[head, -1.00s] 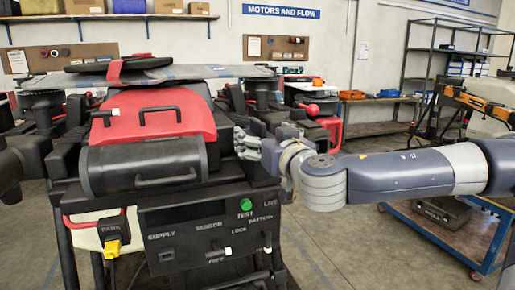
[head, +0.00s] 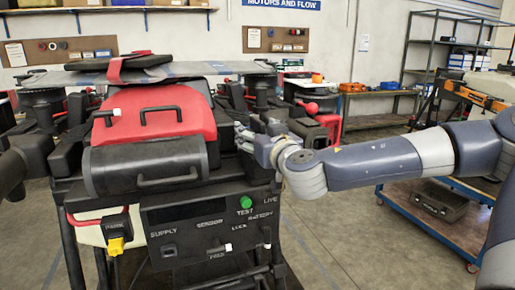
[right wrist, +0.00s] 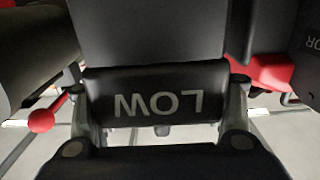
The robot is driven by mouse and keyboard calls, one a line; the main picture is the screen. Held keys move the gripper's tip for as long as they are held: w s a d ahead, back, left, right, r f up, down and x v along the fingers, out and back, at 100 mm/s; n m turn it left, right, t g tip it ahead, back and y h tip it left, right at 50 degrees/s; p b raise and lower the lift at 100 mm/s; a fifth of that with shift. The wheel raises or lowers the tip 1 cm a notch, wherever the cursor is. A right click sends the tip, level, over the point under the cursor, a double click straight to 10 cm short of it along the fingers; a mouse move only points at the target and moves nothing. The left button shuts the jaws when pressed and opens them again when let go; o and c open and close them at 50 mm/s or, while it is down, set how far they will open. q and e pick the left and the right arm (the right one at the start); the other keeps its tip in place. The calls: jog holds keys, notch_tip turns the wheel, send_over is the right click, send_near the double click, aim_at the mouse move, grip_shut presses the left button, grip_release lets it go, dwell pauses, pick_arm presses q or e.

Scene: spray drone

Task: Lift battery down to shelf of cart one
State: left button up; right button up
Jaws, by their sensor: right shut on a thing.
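My right gripper (head: 246,140) is at the right side of the black and red drone (head: 175,115), its fingers partly hidden against dark parts. In the right wrist view, the fingers of this gripper (right wrist: 158,92) stand on either side of a dark block marked LOW (right wrist: 158,104), which reads upside down. The block appears to be the battery, and the gripper is shut on it. I cannot tell whether it is clear of the drone. A blue-edged cart (head: 425,233) stands at the right, but no number shows on it. My left gripper is not in view.
A black case (head: 440,200) lies on the cart's low deck. A dark panel with a green button (head: 246,202) and a yellow plug (head: 116,245) are at the drone's front. A red ball knob (right wrist: 41,121) is close by the left finger. Floor between drone and cart is clear.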

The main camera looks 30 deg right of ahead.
jog(key=shift+r, duration=0.25)
jog(key=shift+c, duration=0.9)
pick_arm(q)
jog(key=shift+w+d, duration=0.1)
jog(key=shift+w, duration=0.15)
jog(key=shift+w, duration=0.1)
pick_arm(e)
jog(key=shift+r, duration=0.1)
